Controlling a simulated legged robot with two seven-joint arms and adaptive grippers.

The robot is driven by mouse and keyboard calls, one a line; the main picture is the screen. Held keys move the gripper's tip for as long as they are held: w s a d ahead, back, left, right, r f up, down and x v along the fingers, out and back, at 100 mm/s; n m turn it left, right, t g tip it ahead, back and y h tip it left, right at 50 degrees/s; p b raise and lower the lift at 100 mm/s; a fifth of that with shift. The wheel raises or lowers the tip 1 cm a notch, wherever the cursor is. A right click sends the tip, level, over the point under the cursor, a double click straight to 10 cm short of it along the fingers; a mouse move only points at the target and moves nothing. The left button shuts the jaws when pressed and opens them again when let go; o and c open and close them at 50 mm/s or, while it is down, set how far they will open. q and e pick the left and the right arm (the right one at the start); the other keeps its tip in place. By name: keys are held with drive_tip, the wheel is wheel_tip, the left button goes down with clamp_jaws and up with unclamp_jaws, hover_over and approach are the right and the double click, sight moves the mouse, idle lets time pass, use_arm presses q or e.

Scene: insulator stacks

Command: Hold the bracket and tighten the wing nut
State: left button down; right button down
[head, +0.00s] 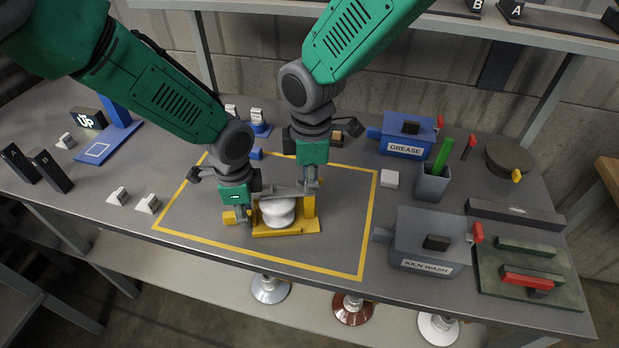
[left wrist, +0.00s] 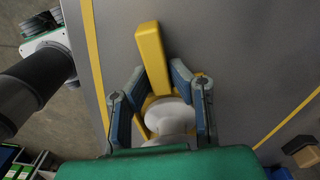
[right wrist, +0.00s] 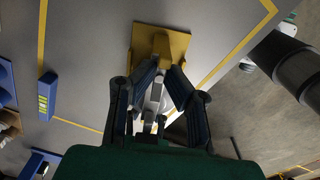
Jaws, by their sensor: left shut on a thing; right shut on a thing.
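A yellow bracket (head: 290,228) stands inside the yellow-outlined area, with a white insulator (head: 279,213) seated in it and a grey bar across the top. My left gripper (head: 242,212) is shut on the bracket's left side; in the left wrist view its fingers lie either side of the yellow bracket (left wrist: 152,60) and white insulator (left wrist: 168,118). My right gripper (head: 310,182) points down over the bracket's right post. In the right wrist view the bracket (right wrist: 160,42) shows beyond its fingers, which close on a small grey metal piece, apparently the wing nut (right wrist: 154,95).
A grey KILN WASH box (head: 430,235), a blue GREASE box (head: 408,135) and a cup with a green stick (head: 432,182) stand at right. A small white block (head: 389,179) lies just outside the outline. Blue stand (head: 108,145) and small white pieces are at left.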

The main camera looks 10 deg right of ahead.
drive_tip(key=c, duration=1.6)
unclamp_jaws()
wheel_tip(320, 180, up, 12)
drive_tip(key=shift+f, duration=0.1)
drive_tip(key=shift+w, duration=0.1)
use_arm(q)
drive_tip(key=c, duration=1.4)
unclamp_jaws()
drive_tip(key=shift+o, duration=0.2)
drive_tip(key=shift+r, duration=0.1)
